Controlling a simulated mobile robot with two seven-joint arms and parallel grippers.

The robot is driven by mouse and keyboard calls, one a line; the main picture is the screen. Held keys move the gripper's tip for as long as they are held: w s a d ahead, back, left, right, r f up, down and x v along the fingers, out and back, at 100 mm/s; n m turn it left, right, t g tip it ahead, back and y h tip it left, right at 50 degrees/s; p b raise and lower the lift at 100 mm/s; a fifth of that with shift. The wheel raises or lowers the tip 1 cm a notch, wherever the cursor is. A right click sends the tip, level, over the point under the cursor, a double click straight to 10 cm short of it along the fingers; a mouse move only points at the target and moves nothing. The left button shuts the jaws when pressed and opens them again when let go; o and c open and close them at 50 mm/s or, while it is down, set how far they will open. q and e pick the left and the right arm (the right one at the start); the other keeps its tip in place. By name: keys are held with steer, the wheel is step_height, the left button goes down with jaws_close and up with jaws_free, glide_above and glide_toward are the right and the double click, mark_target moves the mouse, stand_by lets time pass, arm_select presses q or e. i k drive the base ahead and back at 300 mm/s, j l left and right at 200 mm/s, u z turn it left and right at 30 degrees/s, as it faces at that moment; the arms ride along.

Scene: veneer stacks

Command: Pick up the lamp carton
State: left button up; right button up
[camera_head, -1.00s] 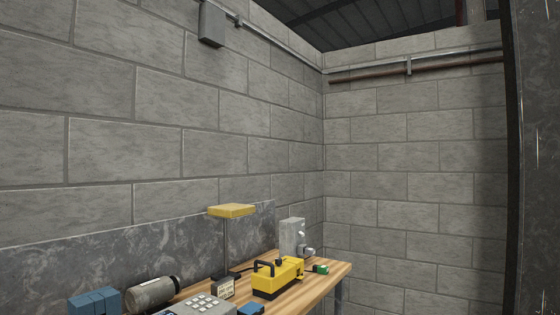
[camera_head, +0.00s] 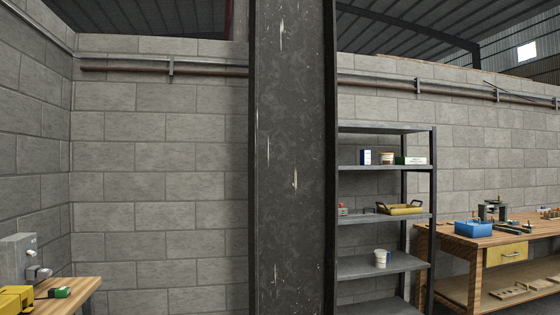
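I cannot tell for sure which thing is the lamp carton. Two small box shapes stand on the upper board of the grey metal shelf unit (camera_head: 434,200). One is a narrow dark blue and white box (camera_head: 366,157) at the left. The other is a low green and white box (camera_head: 411,161) at the right. A small white and brown tub (camera_head: 387,158) stands between them. Any print on the boxes is too small to read. Neither of my grippers is in view.
A dark steel column (camera_head: 292,150) stands in front, left of the shelf. Lower boards hold a yellow tray (camera_head: 402,209) and a white bucket (camera_head: 381,258). A wooden workbench (camera_head: 470,236) with a blue bin (camera_head: 473,229) is at right; another bench end (camera_head: 75,287) is at lower left.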

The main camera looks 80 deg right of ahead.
mark_target(365, 155)
steer(key=l+z, duration=0.1)
steer(key=z, duration=3.1)
steer(key=i+l+z, duration=0.2)
steer(key=i, duration=0.35)
steer(key=i+z, duration=0.25)
steer(key=i, duration=0.35)
steer(key=i+l, duration=0.1)
steer(key=i, duration=1.3)
steer(key=i+l+u, duration=0.1)
steer(key=i+u, duration=0.35)
steer(key=i+l+u, duration=0.3)
steer(key=i+u, duration=0.15)
steer(key=i+l+u, duration=0.3)
steer(key=u, duration=0.15)
steer(key=i+l+u, duration=0.55)
steer(key=l+u, duration=0.45)
steer(key=l, duration=0.2)
steer(key=i, duration=0.05)
